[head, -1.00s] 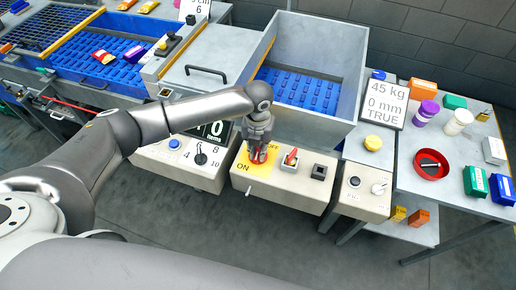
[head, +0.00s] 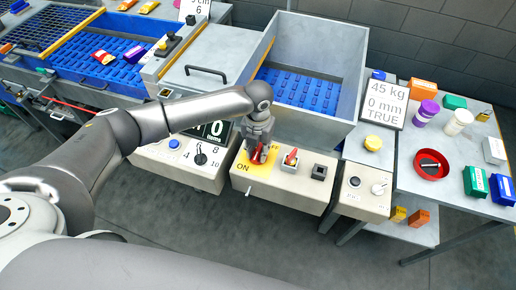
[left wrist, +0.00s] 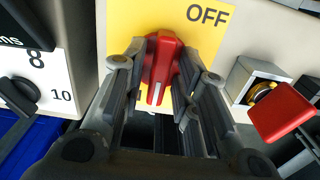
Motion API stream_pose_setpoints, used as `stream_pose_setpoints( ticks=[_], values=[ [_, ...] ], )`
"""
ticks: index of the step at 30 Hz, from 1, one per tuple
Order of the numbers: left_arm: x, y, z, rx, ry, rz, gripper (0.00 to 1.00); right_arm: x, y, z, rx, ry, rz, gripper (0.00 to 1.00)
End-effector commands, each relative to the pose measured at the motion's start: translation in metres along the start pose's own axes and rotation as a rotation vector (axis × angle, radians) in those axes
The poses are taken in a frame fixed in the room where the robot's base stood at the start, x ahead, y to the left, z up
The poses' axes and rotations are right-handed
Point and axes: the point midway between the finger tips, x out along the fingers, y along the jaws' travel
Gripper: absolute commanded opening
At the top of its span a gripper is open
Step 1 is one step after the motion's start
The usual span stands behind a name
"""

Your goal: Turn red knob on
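The red knob (head: 259,157) sits on a yellow plate (head: 242,166) on the beige control box, with ON printed at the plate's lower left. In the left wrist view the red knob (left wrist: 162,62) stands between the fingers, its white mark pointing down the picture; OFF shows at upper right. My left gripper (head: 262,150) is down over the knob from above. In the left wrist view my left gripper (left wrist: 165,70) has a finger close against each side of the knob and looks shut on it. The gripper partly hides the knob in the head view. My right gripper is not in view.
A second red switch (head: 290,157) and a black button (head: 319,172) sit just right on the same box. A numbered dial (head: 201,159) is to the left. A grey bin (head: 341,70) rises behind. Free floor lies in front.

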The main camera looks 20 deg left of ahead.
Motion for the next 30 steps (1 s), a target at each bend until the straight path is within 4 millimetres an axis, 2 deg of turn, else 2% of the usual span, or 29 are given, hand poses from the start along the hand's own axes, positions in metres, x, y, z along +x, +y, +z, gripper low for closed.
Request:
stream_pose_setpoints(
  ticks=[9, 13, 17, 24, 30],
  values=[
    [0.0, 0.0, 0.0, -0.002, 0.0, 0.0, 0.36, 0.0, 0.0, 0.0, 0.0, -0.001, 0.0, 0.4],
    [-0.008, 0.0, 0.001, -0.002, -0.002, -0.001, 0.36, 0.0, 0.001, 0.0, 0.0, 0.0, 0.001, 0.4],
    [-0.029, 0.0, 0.001, -0.002, -0.004, -0.001, 0.36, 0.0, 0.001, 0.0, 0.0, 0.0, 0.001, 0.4],
    [-0.081, 0.0, 0.001, -0.001, -0.003, -0.001, 0.36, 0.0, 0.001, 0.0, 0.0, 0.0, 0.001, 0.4],
    [-0.111, 0.0, 0.001, -0.001, -0.002, 0.001, 0.36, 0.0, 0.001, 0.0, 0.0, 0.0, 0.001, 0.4]
  ],
)
